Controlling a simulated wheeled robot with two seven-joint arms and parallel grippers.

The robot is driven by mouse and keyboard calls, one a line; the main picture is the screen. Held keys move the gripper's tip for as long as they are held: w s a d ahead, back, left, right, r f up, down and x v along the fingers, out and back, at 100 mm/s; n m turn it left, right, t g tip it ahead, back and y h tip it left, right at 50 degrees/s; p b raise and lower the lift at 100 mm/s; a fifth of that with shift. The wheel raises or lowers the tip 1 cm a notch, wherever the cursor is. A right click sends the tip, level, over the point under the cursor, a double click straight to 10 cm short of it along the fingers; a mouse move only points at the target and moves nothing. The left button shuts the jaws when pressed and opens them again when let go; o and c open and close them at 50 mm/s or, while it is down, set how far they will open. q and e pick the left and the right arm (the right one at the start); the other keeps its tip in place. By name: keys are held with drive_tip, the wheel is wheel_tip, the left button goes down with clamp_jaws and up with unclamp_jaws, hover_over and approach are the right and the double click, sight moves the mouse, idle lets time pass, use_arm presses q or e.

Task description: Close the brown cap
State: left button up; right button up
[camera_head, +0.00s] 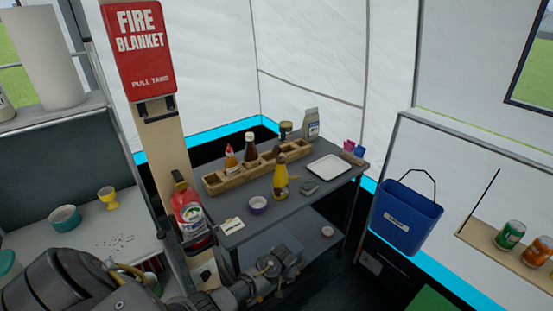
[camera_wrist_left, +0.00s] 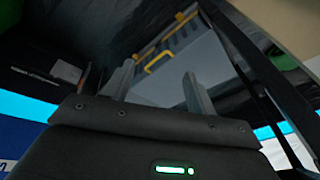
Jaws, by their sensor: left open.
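A yellow bottle (camera_head: 280,184) with a brownish top (camera_head: 281,160) stands upright on the grey table, in front of the wooden rack. The top is too small to tell whether its cap is open or closed. My left arm comes in from the lower left in the head view and ends low, in front of the table and below the bottle; its fingertips cannot be made out there. In the left wrist view my left gripper (camera_wrist_left: 157,80) has its two fingers apart with nothing between them. My right gripper is in neither view.
A blue bin (camera_head: 405,217) hangs at right. A grey case with yellow handles (camera_wrist_left: 180,58) lies beyond my left fingers.

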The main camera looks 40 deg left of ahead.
use_arm(q)
drive_tip(key=w+a+r+n+p, duration=0.1)
drive_tip(key=w+r, duration=0.2)
drive_tip(key=r, duration=0.4)
drive_tip(key=w+a+r+n+y, duration=0.1)
drive_tip(key=w+r, duration=0.3)
drive_tip(key=r, duration=0.3)
drive_tip(key=w+a+r+n+p, duration=0.1)
drive_tip(key=w+r, duration=0.2)
drive_tip(key=r, duration=0.3)
drive_tip(key=n+g+y, duration=0.1)
drive_tip(key=n, duration=0.8)
approach(276, 146)
drive_tip(key=p+x, duration=0.1)
drive_tip(key=x, duration=0.7)
drive_tip(key=shift+w+a+f+p, duration=0.1)
drive_tip(key=shift+f+p, duration=0.15)
drive_tip(key=shift+p, duration=0.15)
drive_tip(key=shift+a+f, duration=0.25)
drive_tip(key=shift+f, duration=0.4)
